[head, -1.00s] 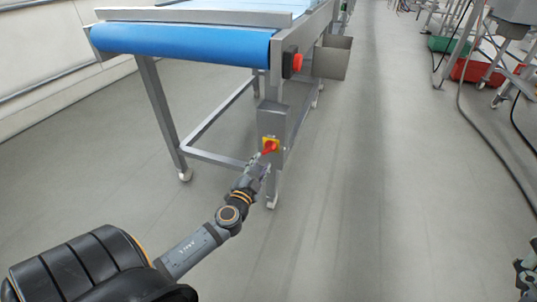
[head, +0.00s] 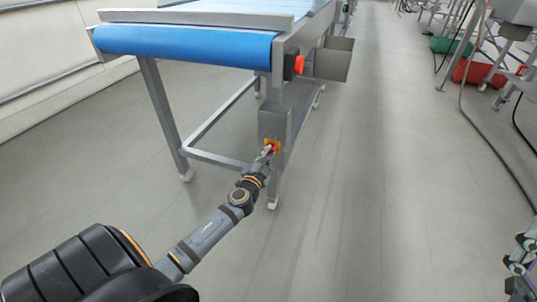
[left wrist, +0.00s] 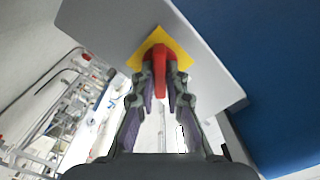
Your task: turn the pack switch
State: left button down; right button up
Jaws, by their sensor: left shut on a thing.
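The pack switch is a red handle (left wrist: 160,62) on a yellow plate (left wrist: 183,49), fixed to a grey box (head: 273,121) on the conveyor's leg. My left gripper (head: 269,151) reaches it from the lower left and hides most of the handle in the head view. In the left wrist view, the gripper's two fingers (left wrist: 160,72) are shut on the red handle, one on each side. The handle looks roughly upright in that view. Part of my right gripper (head: 520,262) shows at the right edge, cut off by the frame.
The conveyor's blue belt (head: 185,42) is above the switch. A red button (head: 299,65) and a grey metal bin (head: 333,60) are on its side. Cables lie on the floor (head: 390,170) at right, near red (head: 470,72) and green crates (head: 450,46). The aisle floor is mostly clear.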

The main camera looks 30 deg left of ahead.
pick_arm(q)
jog(key=shift+m, duration=1.5)
jog(key=c, duration=1.4)
grip_release()
jog(key=v, duration=1.2)
jog(key=shift+f, duration=0.1)
